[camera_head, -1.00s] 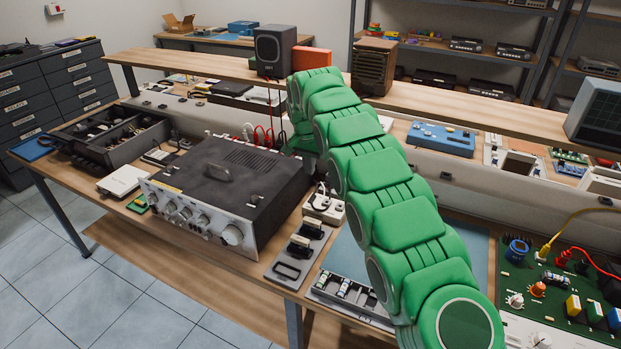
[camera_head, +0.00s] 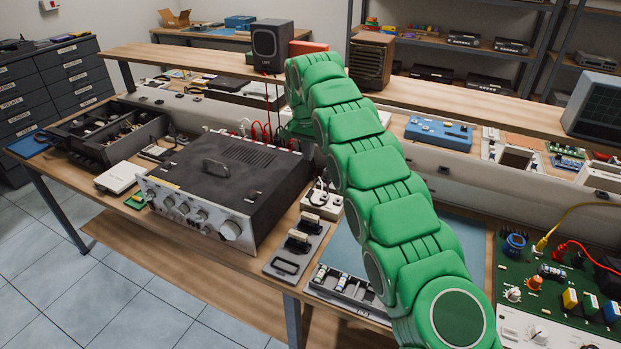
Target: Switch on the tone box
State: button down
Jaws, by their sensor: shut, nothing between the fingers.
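No label that I can read says tone box, so I cannot tell which unit it is. A large dark amplifier-like unit (camera_head: 262,172) with a silver front panel and a row of knobs (camera_head: 187,212) sits on the bench, left of my arm. A small dark grey box with a round speaker face (camera_head: 270,46) stands on the raised shelf, just left of the top of my arm. My green arm rises from the lower right and bends down behind the large unit's back right corner. My gripper is hidden there, and no fingertips show.
Red and white cables (camera_head: 258,130) run behind the large unit. A white socket block (camera_head: 321,200) and a grey plate with plugs (camera_head: 297,248) lie on its right. A green circuit board (camera_head: 535,262) with cables is far right. The raised shelf (camera_head: 190,64) spans the bench.

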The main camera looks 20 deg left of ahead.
aim_at(311, 192)
jog(key=shift+w, duration=0.3)
jog(key=f, duration=0.4)
jog(key=w+f, duration=0.1)
jog(key=f, duration=0.9)
jog(key=shift+w, duration=0.3)
jog(key=shift+w+f, duration=0.1)
jog(key=shift+f, duration=0.1)
jog(key=shift+s, duration=0.4)
jog(key=shift+s+r, duration=0.2)
jog(key=shift+s, duration=0.25)
